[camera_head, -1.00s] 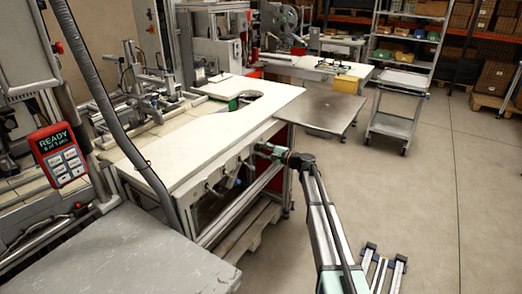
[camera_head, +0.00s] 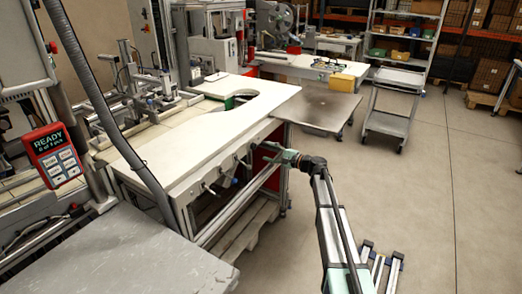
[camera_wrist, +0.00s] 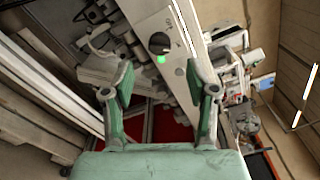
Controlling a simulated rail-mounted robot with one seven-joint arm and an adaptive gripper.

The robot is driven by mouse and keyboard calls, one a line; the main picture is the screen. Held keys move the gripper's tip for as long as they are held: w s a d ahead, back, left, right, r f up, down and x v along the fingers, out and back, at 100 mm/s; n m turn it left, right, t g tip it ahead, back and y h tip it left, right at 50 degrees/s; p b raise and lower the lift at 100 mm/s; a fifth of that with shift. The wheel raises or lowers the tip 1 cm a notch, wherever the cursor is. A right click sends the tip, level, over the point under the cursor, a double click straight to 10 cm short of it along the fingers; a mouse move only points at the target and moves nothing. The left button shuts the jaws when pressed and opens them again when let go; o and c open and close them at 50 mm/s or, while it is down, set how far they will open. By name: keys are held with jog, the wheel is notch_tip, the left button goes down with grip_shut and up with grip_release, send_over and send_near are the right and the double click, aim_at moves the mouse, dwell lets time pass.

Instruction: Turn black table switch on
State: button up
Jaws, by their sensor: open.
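A black round switch (camera_wrist: 158,42) sits on a pale panel in the wrist view, with a lit green light (camera_wrist: 161,60) right beside it. My gripper (camera_wrist: 160,82) is open and empty, its two green fingers apart. The switch lies beyond the fingertips, roughly centred between them in the picture, and nothing touches it. In the head view my gripper (camera_head: 272,151) is beside the front side of the white table (camera_head: 185,160). Small dark fittings line that side, but which one is the switch is too small to tell there.
A red handheld display (camera_head: 56,155) reading READY stands at the left. A grey worktop (camera_head: 120,255) fills the lower left. A metal side plate (camera_head: 315,108) juts out beyond my gripper. A shelf trolley (camera_head: 395,105) stands further back. The floor at right is mostly clear.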

jog(key=v, duration=0.5)
jog(key=shift+s+d, duration=0.15)
jog(key=shift+d, duration=0.1)
jog(key=s+d+f+n+g+h, duration=0.1)
jog(key=s+f+n+g+h, duration=0.3)
jog(key=s+f, duration=1.25)
jog(key=s+d+f+n+g+h, duration=0.1)
jog(key=s+f+n+g+h, duration=0.3)
jog(key=s+f, duration=1.25)
jog(key=s+d+f+n+g+h, duration=0.1)
jog(key=s+f, duration=0.3)
jog(key=s, duration=0.9)
jog(key=s+d+f+n+g+h, duration=0.1)
jog(key=s+d+f+g+h, duration=0.2)
jog(key=s, duration=1)
jog(key=s+d+f+n+g+h, duration=0.1)
jog(key=s+d+f+g+h, duration=0.1)
jog(key=s, duration=1.1)
notch_tip(320, 180, down, 4)
jog(key=shift+s+r+g+h, duration=0.2)
jog(key=shift+s+g+h, duration=0.15)
jog(key=shift+g+h, duration=0.5)
jog(key=shift+d, duration=0.1)
